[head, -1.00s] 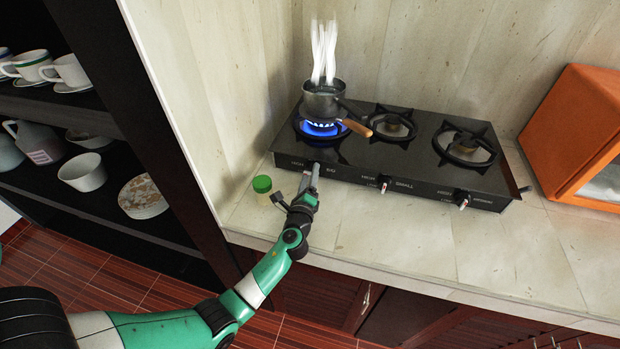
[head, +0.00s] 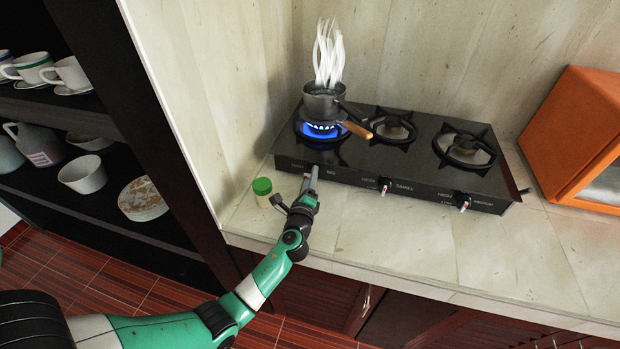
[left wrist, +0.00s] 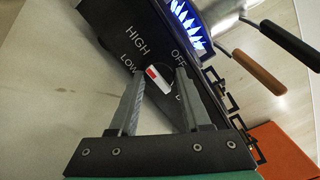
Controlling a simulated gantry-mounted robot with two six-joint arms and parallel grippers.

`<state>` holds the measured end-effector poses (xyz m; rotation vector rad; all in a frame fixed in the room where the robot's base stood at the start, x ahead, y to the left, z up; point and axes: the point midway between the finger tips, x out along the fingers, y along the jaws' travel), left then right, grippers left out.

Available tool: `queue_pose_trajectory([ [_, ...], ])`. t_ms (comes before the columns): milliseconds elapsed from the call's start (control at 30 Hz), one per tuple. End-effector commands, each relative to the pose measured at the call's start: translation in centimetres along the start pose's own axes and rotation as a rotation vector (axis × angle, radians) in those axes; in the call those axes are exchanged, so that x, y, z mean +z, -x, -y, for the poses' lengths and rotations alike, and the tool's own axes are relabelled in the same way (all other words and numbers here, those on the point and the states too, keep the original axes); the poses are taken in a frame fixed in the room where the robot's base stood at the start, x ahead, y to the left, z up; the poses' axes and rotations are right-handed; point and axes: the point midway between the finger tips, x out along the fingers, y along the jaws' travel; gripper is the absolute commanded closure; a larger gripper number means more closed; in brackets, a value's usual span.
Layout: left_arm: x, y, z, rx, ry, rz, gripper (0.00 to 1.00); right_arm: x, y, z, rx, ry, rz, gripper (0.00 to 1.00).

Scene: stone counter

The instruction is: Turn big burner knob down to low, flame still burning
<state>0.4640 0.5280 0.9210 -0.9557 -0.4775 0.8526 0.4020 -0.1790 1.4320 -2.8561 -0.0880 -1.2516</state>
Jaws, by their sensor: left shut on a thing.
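The big burner knob (left wrist: 164,87) has a white grip with a red end. In the left wrist view the red end points toward the LOW mark. My left gripper (left wrist: 165,72) is shut on the knob, with one finger on each side. In the head view my left gripper (head: 312,170) reaches the stove's front panel at the BIG label and hides most of the knob. The big burner (head: 321,130) burns with a blue flame, also visible in the left wrist view (left wrist: 187,25). My right gripper is not in view.
Two other burners, the small one (head: 392,129) and one at right (head: 464,150), show no flame. An orange box-shaped appliance (head: 580,135) stands at right.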

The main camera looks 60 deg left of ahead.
Motion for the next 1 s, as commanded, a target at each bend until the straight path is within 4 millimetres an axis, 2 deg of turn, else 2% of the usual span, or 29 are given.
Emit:
queue_pose_trajectory([
  [267,0.0,0.0,0.0,0.015,0.174,-0.011,1.0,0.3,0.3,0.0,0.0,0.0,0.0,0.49],
  [1000,0.2,0.0,0.1,0.077,0.86,-0.052,1.0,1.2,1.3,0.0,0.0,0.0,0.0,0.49],
])
